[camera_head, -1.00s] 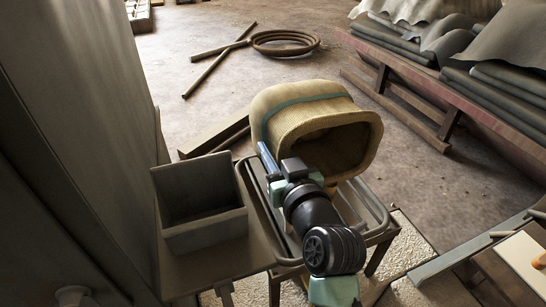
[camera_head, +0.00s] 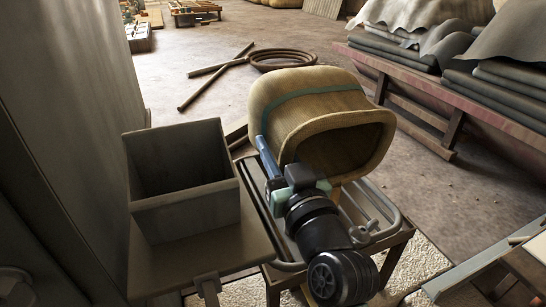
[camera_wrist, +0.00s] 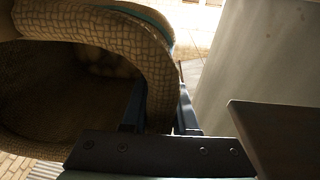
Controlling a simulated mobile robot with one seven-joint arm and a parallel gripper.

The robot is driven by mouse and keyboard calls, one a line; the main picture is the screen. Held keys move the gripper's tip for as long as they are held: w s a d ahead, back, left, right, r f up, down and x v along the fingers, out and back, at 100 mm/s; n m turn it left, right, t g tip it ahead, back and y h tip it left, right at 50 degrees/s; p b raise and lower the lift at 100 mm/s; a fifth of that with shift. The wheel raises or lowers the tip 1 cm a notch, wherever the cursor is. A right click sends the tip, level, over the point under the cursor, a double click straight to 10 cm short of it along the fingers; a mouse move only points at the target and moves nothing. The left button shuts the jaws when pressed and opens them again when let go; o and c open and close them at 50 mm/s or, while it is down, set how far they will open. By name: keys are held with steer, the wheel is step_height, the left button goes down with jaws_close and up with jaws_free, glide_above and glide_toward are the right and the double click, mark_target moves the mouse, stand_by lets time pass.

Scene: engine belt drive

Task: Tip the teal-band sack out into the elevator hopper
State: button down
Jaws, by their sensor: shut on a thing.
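The tan woven sack with a teal band (camera_head: 315,115) is tilted on its side above a metal-railed stand, its open mouth facing right and toward me. My gripper (camera_head: 272,160) is shut on the left side of the sack's rim. In the wrist view the sack's rim (camera_wrist: 158,75) passes between the two fingers (camera_wrist: 160,105), and the inside of the sack is dark; I cannot tell what it holds. The open square hopper box (camera_head: 185,205) stands to the left of the sack, apart from it. The inside of the box is dark and looks empty.
The metal-railed stand (camera_head: 385,222) is under and beside my arm. A tall grey casing (camera_head: 60,130) rises close at the left of the hopper. A bench of folded dark sheets (camera_head: 465,110) stands at the back right. A coiled hose (camera_head: 284,58) lies on the floor behind.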

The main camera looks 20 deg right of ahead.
steer(key=shift+s+f+t+b, duration=0.4)
steer(key=shift+t+b, duration=0.2)
steer(key=shift+b, duration=1.75)
steer(key=shift+s+r+t+b, duration=0.2)
steer(key=shift+t+b, duration=0.1)
steer(key=shift+b, duration=0.55)
